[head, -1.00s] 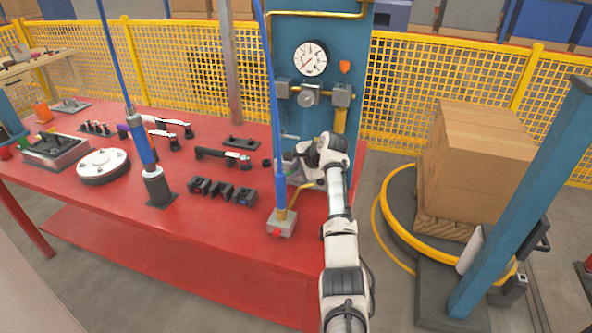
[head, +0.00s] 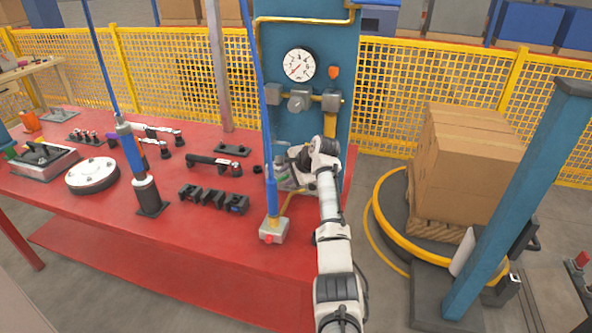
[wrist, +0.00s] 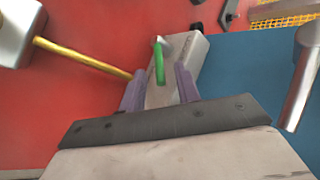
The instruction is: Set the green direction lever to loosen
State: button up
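The green lever (wrist: 159,64) stands on a pale grey block (wrist: 183,58) in the wrist view. My gripper (wrist: 160,70) is open, with one purple finger on each side of the lever. The lever shows in the gap between the fingers; I cannot tell whether either finger touches it. In the head view my gripper (head: 288,176) is at the right end of the red table, in front of the blue panel. There the lever is too small and covered to make out. No loosen marking is legible.
A blue hanging tool (head: 270,150) and a grey box with a red button (head: 272,230) stand just left of my gripper. The blue panel (head: 305,120) with a gauge rises behind. A yellow pipe (wrist: 80,58) reaches the block. A grey cylinder (wrist: 301,80) is at right.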

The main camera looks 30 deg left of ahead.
jog(key=b+v, duration=0.3)
jog(key=v, duration=1)
jog(key=shift+d+r, duration=0.1)
